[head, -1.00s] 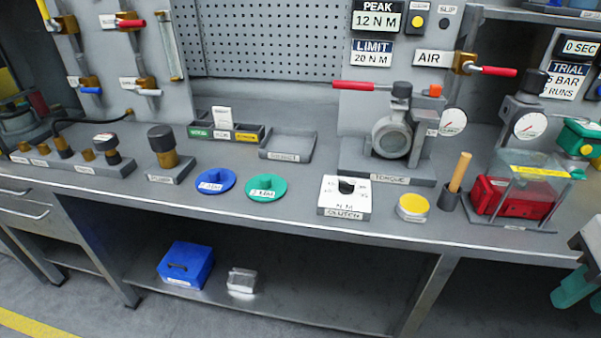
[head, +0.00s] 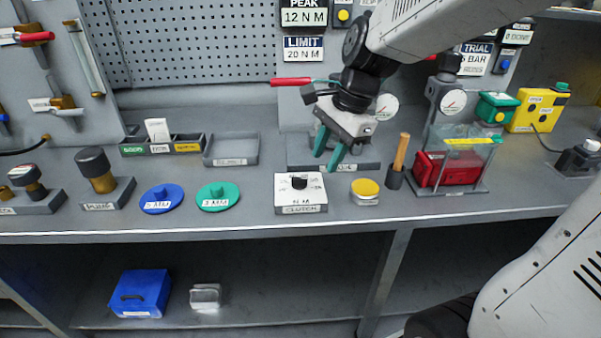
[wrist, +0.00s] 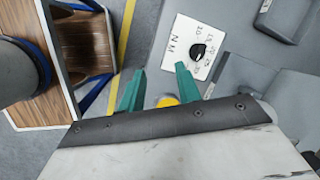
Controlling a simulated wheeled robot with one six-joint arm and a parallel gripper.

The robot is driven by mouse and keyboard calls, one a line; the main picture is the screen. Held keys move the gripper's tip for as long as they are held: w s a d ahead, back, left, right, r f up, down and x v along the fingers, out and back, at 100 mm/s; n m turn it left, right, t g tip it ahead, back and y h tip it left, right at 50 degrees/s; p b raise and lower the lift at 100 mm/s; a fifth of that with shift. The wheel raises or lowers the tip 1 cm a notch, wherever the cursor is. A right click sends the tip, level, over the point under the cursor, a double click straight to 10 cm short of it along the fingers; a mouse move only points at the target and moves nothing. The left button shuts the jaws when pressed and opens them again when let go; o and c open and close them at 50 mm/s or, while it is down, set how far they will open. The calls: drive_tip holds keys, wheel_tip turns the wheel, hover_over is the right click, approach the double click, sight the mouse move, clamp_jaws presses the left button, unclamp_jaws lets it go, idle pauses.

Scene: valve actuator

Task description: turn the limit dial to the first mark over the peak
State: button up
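The limit dial is a black knob (head: 299,182) on a white box labelled CLUTCH (head: 313,195), near the front of the bench. In the wrist view the knob (wrist: 197,51) sits on the white numbered face (wrist: 178,34); the numbers are too small to read surely. The PEAK sign (head: 304,15) reads 12 N M and the LIMIT sign (head: 303,49) reads 20 N M. My gripper (head: 329,153) hangs above and right of the dial, apart from it. Its green fingers (wrist: 160,69) are spread, with nothing between them. My arm hides much of the torque rig behind.
Right of the dial stand a yellow-topped tin (head: 365,187) and a holder with a wooden handle (head: 399,155). A red box (head: 438,169) sits farther right. Green (head: 218,195) and blue (head: 161,198) discs lie to the left. A grey tray (head: 232,150) is behind.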

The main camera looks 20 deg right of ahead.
sight(300, 178)
drive_tip(key=w+d+f+m+y, duration=0.1)
drive_tip(key=w+d+f+m, duration=0.1)
drive_tip(key=w+f+m, duration=0.5)
drive_tip(key=shift+m+t, duration=0.3)
drive_tip(key=shift+m, duration=0.3)
drive_tip(key=w+a+f, duration=0.2)
drive_tip(key=f, duration=0.1)
drive_tip(key=w+f, duration=0.1)
drive_tip(key=f, duration=0.1)
drive_tip(key=shift+w+a+f, duration=0.1)
drive_tip(key=shift+w+a, duration=0.3)
clamp_jaws()
